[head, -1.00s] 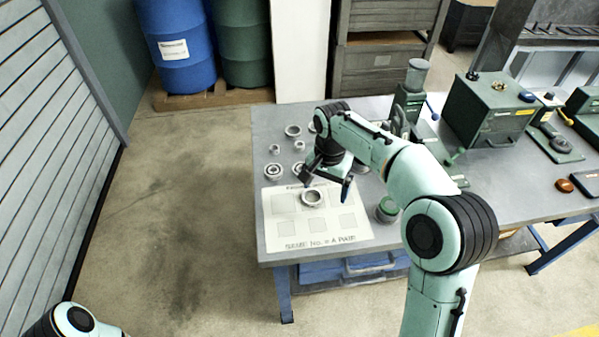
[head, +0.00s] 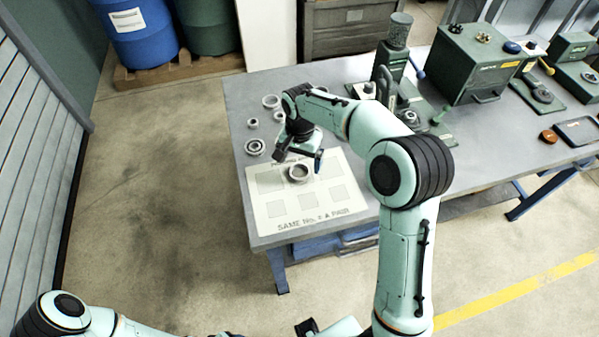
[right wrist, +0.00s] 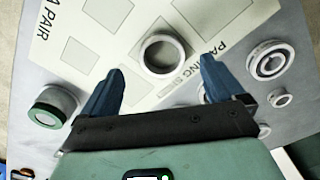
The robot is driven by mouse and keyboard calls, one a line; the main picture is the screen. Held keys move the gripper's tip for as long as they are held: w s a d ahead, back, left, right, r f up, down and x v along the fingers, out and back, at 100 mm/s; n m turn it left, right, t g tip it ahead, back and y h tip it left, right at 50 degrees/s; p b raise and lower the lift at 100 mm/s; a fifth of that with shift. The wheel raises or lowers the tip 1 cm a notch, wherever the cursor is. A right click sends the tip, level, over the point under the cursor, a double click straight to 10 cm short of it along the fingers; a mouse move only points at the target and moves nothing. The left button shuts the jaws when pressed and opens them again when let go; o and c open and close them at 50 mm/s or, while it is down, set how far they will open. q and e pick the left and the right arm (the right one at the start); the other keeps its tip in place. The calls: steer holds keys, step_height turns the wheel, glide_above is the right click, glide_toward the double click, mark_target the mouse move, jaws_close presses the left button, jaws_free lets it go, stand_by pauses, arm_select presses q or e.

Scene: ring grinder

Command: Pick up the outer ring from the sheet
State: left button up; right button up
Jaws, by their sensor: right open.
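The outer ring (head: 299,180) is a plain grey metal ring lying on the white printed sheet (head: 290,213), near its far edge. The sheet has printed squares and lettering. My right gripper (head: 300,160) is open over the far part of the sheet, close to the ring. In the right wrist view, the ring (right wrist: 145,56) shows between and slightly beyond the two blue fingertips (right wrist: 163,68). Nothing is held, and contact with the ring cannot be made out. Part of my left arm shows at the bottom left; I cannot make out its gripper.
A bearing (head: 255,147) and several smaller rings lie left of and behind the sheet. A green-rimmed cylindrical part (right wrist: 53,105) stands beside the sheet. A green press (head: 392,65) and a green box machine (head: 484,65) stand farther back right. The bench's front left edge is close to the sheet.

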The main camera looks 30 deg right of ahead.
mark_target(300, 175)
step_height(300, 175, down, 4)
steer(key=shift+w+f, duration=0.15)
steer(key=shift+f, duration=0.1)
steer(key=shift+r, duration=0.1)
steer(key=c, duration=1.2)
